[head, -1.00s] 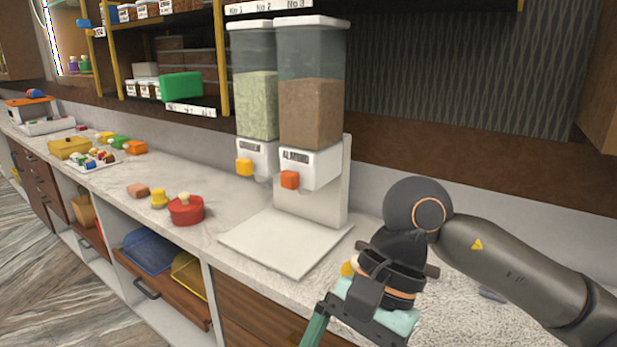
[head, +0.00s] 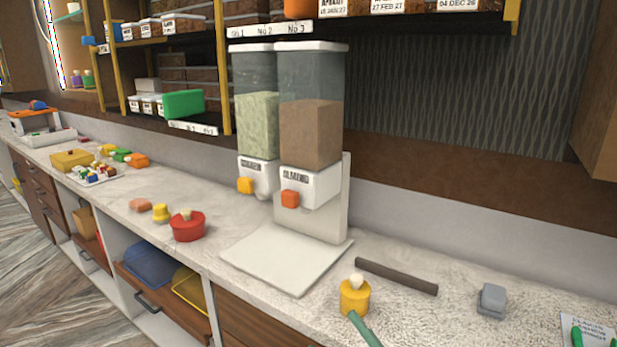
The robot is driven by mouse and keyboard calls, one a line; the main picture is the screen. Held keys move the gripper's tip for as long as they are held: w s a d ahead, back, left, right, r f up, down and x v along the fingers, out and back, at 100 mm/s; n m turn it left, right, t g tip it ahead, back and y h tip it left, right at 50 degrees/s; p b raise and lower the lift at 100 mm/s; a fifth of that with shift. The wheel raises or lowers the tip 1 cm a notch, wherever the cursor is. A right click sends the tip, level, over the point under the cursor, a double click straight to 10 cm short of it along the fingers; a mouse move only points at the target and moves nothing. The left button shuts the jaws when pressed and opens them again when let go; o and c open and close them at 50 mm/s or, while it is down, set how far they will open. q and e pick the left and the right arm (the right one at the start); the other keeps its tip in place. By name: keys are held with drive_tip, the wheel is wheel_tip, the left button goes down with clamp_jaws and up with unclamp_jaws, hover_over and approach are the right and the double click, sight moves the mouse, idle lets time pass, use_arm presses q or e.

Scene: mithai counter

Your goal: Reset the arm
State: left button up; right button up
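Neither of my grippers nor my arms is clearly in view in the head view now. A teal-green rod (head: 364,331) shows at the bottom edge, just below a yellow pot with a pale knob (head: 355,297); I cannot tell whether the two touch. The twin dispenser (head: 312,187) stands on the counter (head: 225,236), with green contents on its left side and brown on its right.
A dark bar (head: 396,277), a grey block (head: 491,299) and a printed card (head: 590,333) lie on the right of the counter. A red lidded pot (head: 187,226) stands left of the dispenser's white base (head: 285,256). Shelves (head: 400,28) hang above.

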drive_tip(key=s+d+f+m+g+h, duration=0.25)
drive_tip(key=d+f+m+h, duration=0.2)
drive_tip(key=f, duration=0.45)
drive_tip(key=s+d+f+m+g+h, duration=0.1)
drive_tip(key=s+d+f+m+h, duration=0.25)
drive_tip(key=f+m, duration=0.45)
drive_tip(key=s+d+f+m+g+h, duration=0.1)
drive_tip(key=s+f+g, duration=0.1)
drive_tip(key=s+f, duration=0.3)
drive_tip(key=s+d+f+m+g+h+p, duration=0.1)
drive_tip(key=s+d+f+g, duration=0.1)
drive_tip(key=s+f, duration=0.3)
wheel_tip(320, 180, down, 3)
drive_tip(key=shift+s+d+r+g, duration=0.2)
drive_tip(key=shift+d+g, duration=0.1)
drive_tip(key=shift+g, duration=0.25)
drive_tip(key=shift+w, duration=0.1)
